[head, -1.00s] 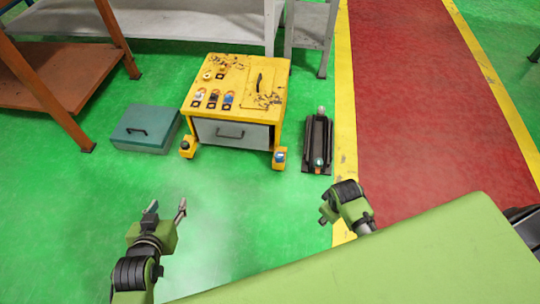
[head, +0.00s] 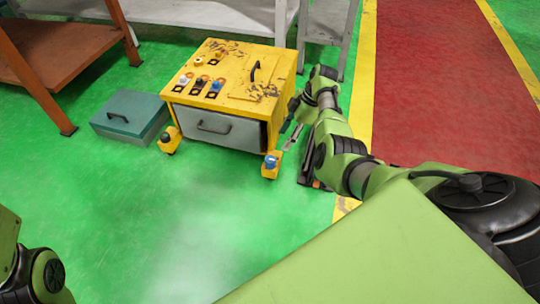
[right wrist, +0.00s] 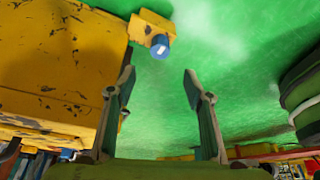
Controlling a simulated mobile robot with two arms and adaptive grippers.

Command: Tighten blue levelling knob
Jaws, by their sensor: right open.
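The yellow cart (head: 240,80) has a blue levelling knob (head: 271,162) on its front right foot. My right gripper (head: 291,136) is open beside the cart's right side, just above and to the right of the front right foot. In the right wrist view a blue knob (right wrist: 160,46) on a yellow foot lies beyond the two open fingertips (right wrist: 159,78), apart from them. Nothing is between the fingers. My left gripper is out of view; only part of its arm shows at lower left.
A teal case (head: 130,117) stands left of the cart. A dark object (head: 308,168) lies on the floor to the right, mostly hidden by my right arm. An orange shelf (head: 50,55) is at far left. The green floor (head: 170,210) in front of the cart is clear.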

